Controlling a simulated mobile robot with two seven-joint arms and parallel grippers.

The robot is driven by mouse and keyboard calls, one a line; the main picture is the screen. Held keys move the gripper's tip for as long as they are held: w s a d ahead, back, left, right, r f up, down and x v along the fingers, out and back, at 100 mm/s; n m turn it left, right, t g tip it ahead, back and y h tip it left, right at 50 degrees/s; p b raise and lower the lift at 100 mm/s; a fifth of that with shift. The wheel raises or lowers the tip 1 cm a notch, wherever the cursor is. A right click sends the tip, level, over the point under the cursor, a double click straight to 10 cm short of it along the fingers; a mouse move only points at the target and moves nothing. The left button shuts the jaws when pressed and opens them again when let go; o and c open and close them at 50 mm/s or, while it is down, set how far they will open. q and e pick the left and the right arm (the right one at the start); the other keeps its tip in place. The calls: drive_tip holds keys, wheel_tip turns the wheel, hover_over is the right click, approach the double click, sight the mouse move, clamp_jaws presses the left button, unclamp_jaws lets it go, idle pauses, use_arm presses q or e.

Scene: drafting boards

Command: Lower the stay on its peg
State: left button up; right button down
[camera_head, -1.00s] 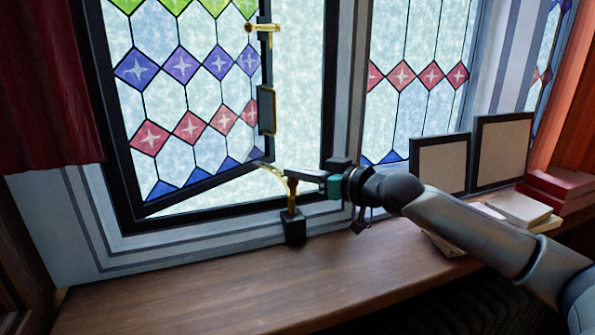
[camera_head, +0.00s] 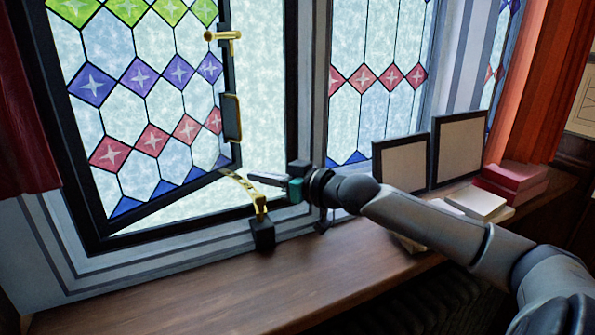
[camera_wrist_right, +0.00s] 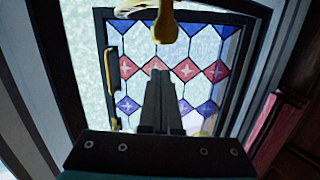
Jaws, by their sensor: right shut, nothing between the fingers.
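The stay (camera_head: 240,185) is a brass bar with holes along it. It runs from the lower edge of the open leaded casement (camera_head: 150,115) down to the brass piece on a black block (camera_head: 262,235) on the sill. I cannot tell whether the peg passes through a hole of the stay. My right gripper (camera_head: 254,179) is shut and empty, just above and beside the stay's lower end. In the right wrist view its fingers (camera_wrist_right: 160,90) are together, below a brass knob-ended piece (camera_wrist_right: 165,25). My left gripper is out of view.
The wooden sill (camera_head: 180,290) is mostly clear in front. Two framed panels (camera_head: 405,162) lean at the right, with red books (camera_head: 515,178) and pale books (camera_head: 472,203) beside them. A brass handle (camera_head: 223,36) sits on the casement's edge.

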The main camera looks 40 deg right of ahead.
drive_tip(key=shift+s+d+r, duration=0.1)
drive_tip(key=shift+s+d, duration=0.05)
drive_tip(key=shift+s, duration=0.15)
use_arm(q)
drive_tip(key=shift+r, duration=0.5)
use_arm(e)
drive_tip(key=f+v, duration=0.1)
drive_tip(key=v, duration=0.8)
drive_tip(key=shift+r, duration=0.35)
drive_tip(key=shift+s, duration=0.15)
